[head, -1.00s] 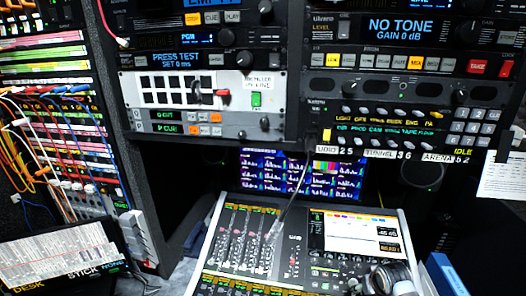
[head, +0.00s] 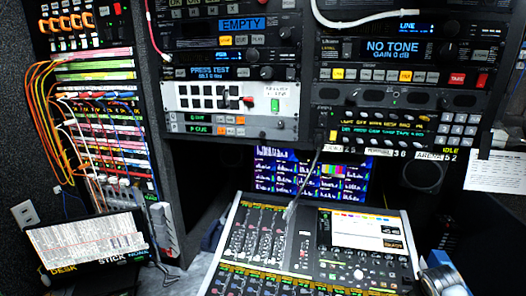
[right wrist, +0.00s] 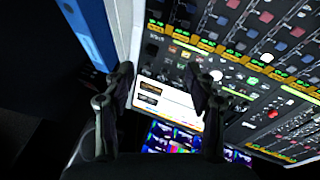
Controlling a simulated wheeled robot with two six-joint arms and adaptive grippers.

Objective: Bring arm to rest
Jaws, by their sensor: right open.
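My right gripper (right wrist: 158,72) shows in the right wrist view with its two dark fingers spread apart and nothing between them. It hangs over the mixing console, with the console's white-screened panel (right wrist: 168,103) visible between the fingers. How high it is above the panel I cannot tell. Neither arm shows in the head view, where the mixing console (head: 300,232) lies at the lower middle. My left gripper is in neither view.
Equipment racks (head: 232,97) fill the back. A patch bay (head: 105,140) with coloured cables stands at left, above a tablet (head: 85,250). A grey cable (head: 309,175) hangs to the console. Headphones (head: 440,280) lie at its right. A blue object (right wrist: 88,32) borders the console in the wrist view.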

